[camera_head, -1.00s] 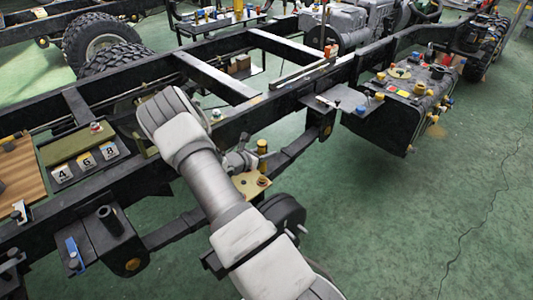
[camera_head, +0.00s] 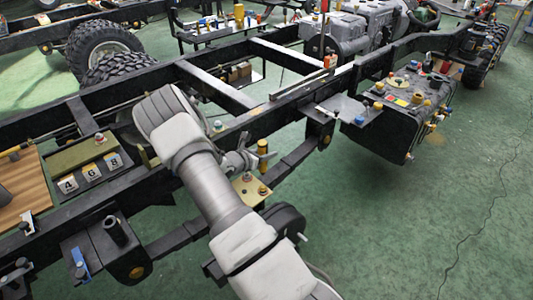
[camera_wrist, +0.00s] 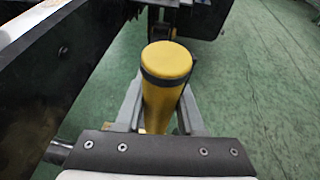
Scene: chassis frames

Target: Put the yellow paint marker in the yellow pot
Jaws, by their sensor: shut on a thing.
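The yellow paint marker (camera_wrist: 166,65), a yellow cylinder with a dark band below its top, stands upright in the wrist view. My gripper (camera_wrist: 160,118) is shut on it, with one finger on each side. In the head view the marker (camera_head: 262,148) shows small at the end of my gripper (camera_head: 250,160), just right of the dark chassis rail. The marker's lower part is hidden in the wrist view. I cannot make out a yellow pot for certain in either view.
A yellowish plate (camera_head: 249,190) with small fittings lies below my gripper. The dark rail (camera_head: 235,130) runs close by on the left. A black tank (camera_head: 395,112) with several small items on top is to the right. Number blocks (camera_head: 90,173) sit at left. Green floor is open at right.

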